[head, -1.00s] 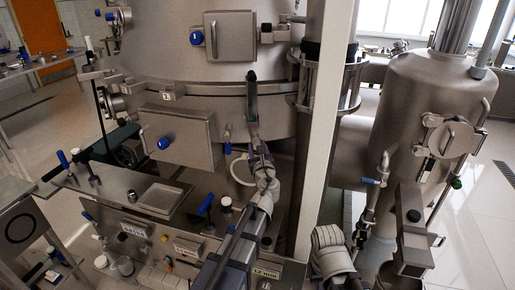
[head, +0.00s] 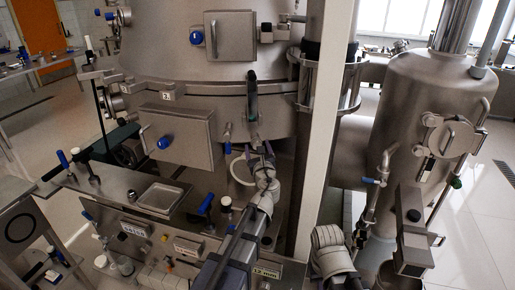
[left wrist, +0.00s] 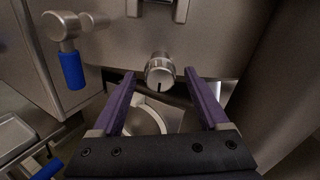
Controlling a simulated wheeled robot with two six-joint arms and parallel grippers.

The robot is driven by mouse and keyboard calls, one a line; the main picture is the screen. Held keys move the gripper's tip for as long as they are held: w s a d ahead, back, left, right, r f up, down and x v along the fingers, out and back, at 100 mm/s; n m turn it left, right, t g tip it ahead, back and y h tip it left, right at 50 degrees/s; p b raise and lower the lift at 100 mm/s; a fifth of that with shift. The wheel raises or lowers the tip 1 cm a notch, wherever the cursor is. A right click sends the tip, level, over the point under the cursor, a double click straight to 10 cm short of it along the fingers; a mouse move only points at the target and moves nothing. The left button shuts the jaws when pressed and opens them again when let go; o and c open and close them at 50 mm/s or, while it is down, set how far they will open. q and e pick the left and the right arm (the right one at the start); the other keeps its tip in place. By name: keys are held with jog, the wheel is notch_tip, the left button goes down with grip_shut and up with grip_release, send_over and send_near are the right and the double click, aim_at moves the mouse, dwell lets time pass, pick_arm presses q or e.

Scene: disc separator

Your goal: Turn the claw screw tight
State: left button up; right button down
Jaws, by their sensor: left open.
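The claw screw, a round knurled metal knob (left wrist: 160,70), sticks out below the big vessel's rim in the left wrist view. It has a dark mark on its face. My left gripper (left wrist: 160,78) is open, with its purple fingers to the left and right of the knob. The fingertips appear apart from it, with nothing held. In the head view my left gripper (head: 260,154) is below the dark claw handle (head: 253,98) on the vessel's front. The knob is too small to make out clearly there. My right gripper is not in view.
A blue-handled valve (left wrist: 70,62) stands left of my gripper, and a metal box (head: 178,138) with a blue knob is on that side. A white round bowl (head: 240,172) is below. A pale post (head: 323,130) stands close on the right.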

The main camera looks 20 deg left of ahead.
pick_arm(q)
jog(key=v, duration=0.7)
jog(key=shift+s, duration=0.25)
jog(key=shift+d, duration=0.1)
jog(key=s+d+f+n+g+h, duration=0.1)
jog(key=s+d+f+n+g, duration=0.2)
jog(key=s+f+n+g, duration=0.3)
jog(key=s+d+f+n+g+h, duration=0.2)
jog(key=s+f+n+g, duration=0.5)
jog(key=s+f+n, duration=0.5)
jog(key=d+f+n, duration=0.1)
jog(key=f+n, duration=0.1)
jog(key=n, duration=0.1)
jog(key=shift+s+d+n, duration=0.2)
jog(key=shift+d+n, duration=0.05)
jog(key=shift+n, duration=0.05)
jog(key=s+d+n+g+h, duration=0.1)
jog(key=s+d, duration=0.1)
jog(key=s+d+f+n+g+h, duration=0.1)
jog(key=s+d, duration=0.1)
jog(key=s, duration=0.1)
jog(key=s+d+f+n+g, duration=0.1)
jog(key=s+d, duration=0.1)
jog(key=s, duration=0.1)
jog(key=shift+n+g+h, duration=0.3)
jog(key=shift+g+h, duration=0.1)
jog(key=shift+c, duration=0.3)
